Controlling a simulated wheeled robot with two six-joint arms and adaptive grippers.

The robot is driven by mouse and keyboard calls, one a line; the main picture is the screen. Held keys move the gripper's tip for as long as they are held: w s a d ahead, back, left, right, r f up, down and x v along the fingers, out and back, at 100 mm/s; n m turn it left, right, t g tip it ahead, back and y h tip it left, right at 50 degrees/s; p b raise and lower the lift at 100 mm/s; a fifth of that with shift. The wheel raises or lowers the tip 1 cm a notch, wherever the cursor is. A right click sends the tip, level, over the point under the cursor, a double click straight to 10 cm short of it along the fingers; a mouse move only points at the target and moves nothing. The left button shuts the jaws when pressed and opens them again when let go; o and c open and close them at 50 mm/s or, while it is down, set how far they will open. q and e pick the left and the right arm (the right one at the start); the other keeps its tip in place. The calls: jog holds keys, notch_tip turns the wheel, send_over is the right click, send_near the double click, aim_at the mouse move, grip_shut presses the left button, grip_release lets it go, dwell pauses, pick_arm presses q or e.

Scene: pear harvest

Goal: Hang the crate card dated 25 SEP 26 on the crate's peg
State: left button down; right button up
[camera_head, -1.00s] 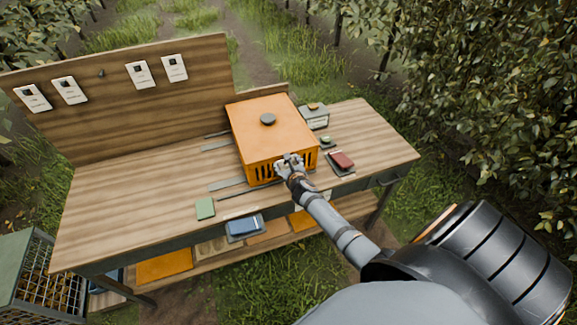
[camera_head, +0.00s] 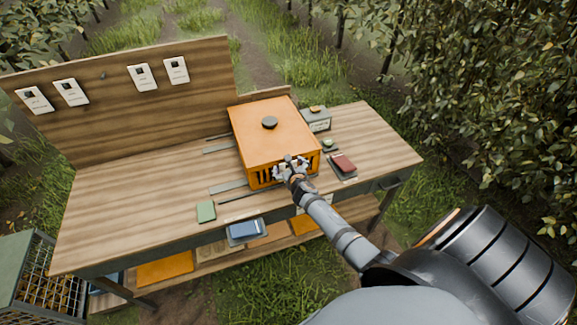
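The orange crate (camera_head: 262,142) stands on the bench, with a slotted front face and a dark round knob on top. My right gripper (camera_head: 290,164) is at the crate's front face, its fingers spread apart. A small pale patch shows between the fingers; it may be a card against the crate, but its print cannot be read. The crate's peg is hidden behind the gripper. Several white cards hang on the backboard, including one card (camera_head: 35,100) at far left and one card (camera_head: 177,70) at right; their dates are too small to read. My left gripper is not in view.
A bare dark peg (camera_head: 103,75) sits on the backboard (camera_head: 120,115). A green block (camera_head: 206,211), a dark red item (camera_head: 343,163) and a small grey box (camera_head: 317,119) lie on the bench. The bench's left half is mostly clear. A wire-sided bin (camera_head: 40,280) stands at lower left.

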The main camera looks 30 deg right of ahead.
jog(key=shift+s+a+r, duration=0.1)
jog(key=shift+s+a, duration=0.05)
jog(key=shift+s, duration=0.3)
jog(key=v, duration=1.1)
jog(key=shift+s, duration=0.1)
